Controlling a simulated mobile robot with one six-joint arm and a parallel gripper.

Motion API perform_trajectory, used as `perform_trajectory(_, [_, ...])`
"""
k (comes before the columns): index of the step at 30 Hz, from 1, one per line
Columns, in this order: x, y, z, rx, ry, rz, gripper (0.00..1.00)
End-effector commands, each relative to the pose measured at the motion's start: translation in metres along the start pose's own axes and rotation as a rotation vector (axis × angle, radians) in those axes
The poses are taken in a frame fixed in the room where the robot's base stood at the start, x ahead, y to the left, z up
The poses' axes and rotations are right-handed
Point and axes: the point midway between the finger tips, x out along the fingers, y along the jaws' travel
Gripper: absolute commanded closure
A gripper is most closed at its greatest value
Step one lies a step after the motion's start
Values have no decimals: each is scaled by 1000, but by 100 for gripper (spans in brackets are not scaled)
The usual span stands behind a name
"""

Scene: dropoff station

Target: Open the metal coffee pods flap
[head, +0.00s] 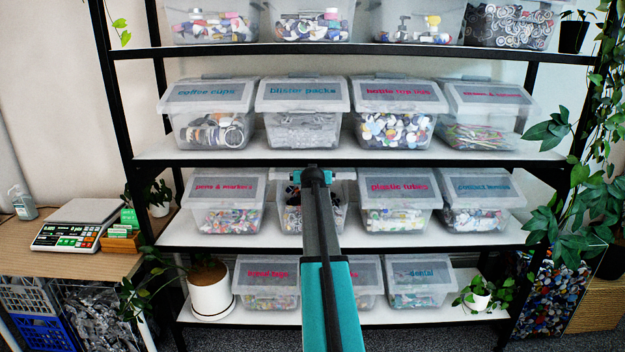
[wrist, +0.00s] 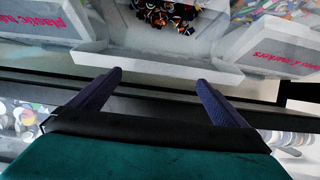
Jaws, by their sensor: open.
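The middle box on the third shelf, between the plastic tubes and pens & markers boxes, is clear plastic with dark, colourful contents (head: 292,218). My arm covers its front and label in the head view, so I cannot read its name. In the wrist view its pale translucent edge (wrist: 150,66) runs across just beyond my fingertips, with dark and orange pieces behind it. No label shows there, and I cannot tell the flap's position. My gripper (head: 312,177) is at the upper front of this box. Its two fingers (wrist: 160,77) are apart with nothing between them.
The plastic tubes box (head: 398,205) and pens & markers box (head: 224,205) stand close on either side. Blister packs (head: 302,115) is on the shelf above, whose black edge (head: 230,163) runs just above my gripper. Hanging plants (head: 590,190) are at the right.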

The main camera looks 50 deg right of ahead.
Motion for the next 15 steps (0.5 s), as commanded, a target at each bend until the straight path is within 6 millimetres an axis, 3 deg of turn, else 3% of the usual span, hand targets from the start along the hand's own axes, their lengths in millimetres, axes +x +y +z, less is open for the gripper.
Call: perform_trajectory(15, [-60, 1, 2, 0, 2, 1, 3])
